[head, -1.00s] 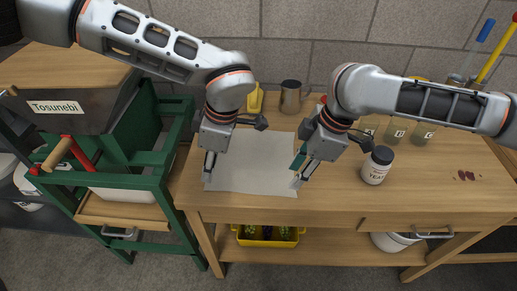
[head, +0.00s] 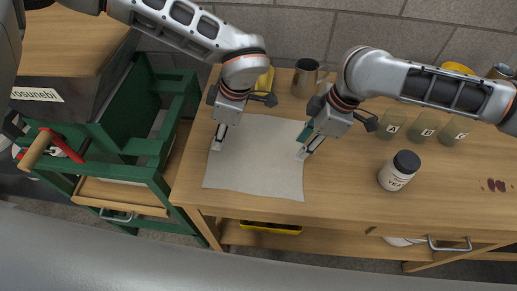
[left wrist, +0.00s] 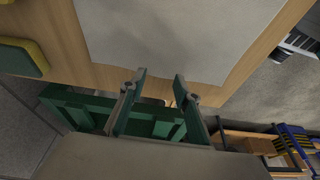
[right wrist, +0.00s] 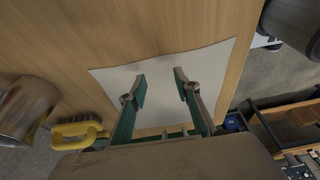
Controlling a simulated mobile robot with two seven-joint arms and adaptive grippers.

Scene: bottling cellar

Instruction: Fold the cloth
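A pale grey-white cloth (head: 255,165) lies flat and spread out on the wooden table, with no fold visible. My left gripper (head: 216,146) is over its left edge, fingers pointing down. In the left wrist view the fingers (left wrist: 158,76) are apart with nothing between them, and the cloth (left wrist: 180,35) lies beyond. My right gripper (head: 302,155) is at the cloth's right edge. In the right wrist view its fingers (right wrist: 160,76) are apart and empty over the cloth (right wrist: 215,70). I cannot tell whether either gripper's tips touch the cloth.
On the wooden table (head: 340,200) a metal mug (head: 306,78) and a yellow-handled brush (right wrist: 75,130) stand behind the cloth. A dark-lidded jar (head: 399,172) and several glass jars (head: 424,128) are to the right. A green cart (head: 150,150) stands left. The table before the cloth is clear.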

